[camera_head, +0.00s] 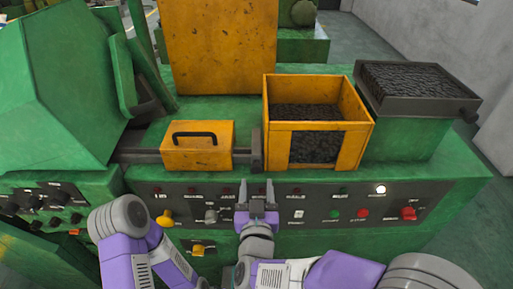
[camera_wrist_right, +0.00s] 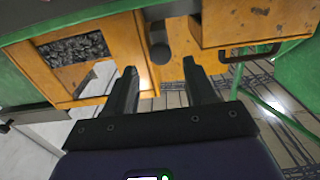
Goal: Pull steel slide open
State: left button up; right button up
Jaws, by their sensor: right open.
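A grey steel slide (camera_head: 257,150) shows on the green machine as a flat bar with an upright end block. It lies between a yellow box with a black handle (camera_head: 197,146) and an open yellow bin (camera_head: 319,130). In the right wrist view a dark steel end (camera_wrist_right: 159,52) shows between the bin and the box, beyond my fingertips. My right gripper (camera_head: 257,188) is open and empty, in front of the control panel and just below the end block, apart from it. It also shows in the right wrist view (camera_wrist_right: 160,75). My left gripper is out of view.
The bin holds dark pieces. A dark tray (camera_head: 415,80) of similar pieces stands at the right. A control panel (camera_head: 320,204) with knobs and buttons runs along the machine's front. A tall yellow block (camera_head: 220,45) stands behind. A green housing (camera_head: 60,90) fills the left.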

aim_at(256, 170)
jog(key=shift+w+r, duration=0.15)
jog(key=shift+w, duration=3.35)
grip_shut()
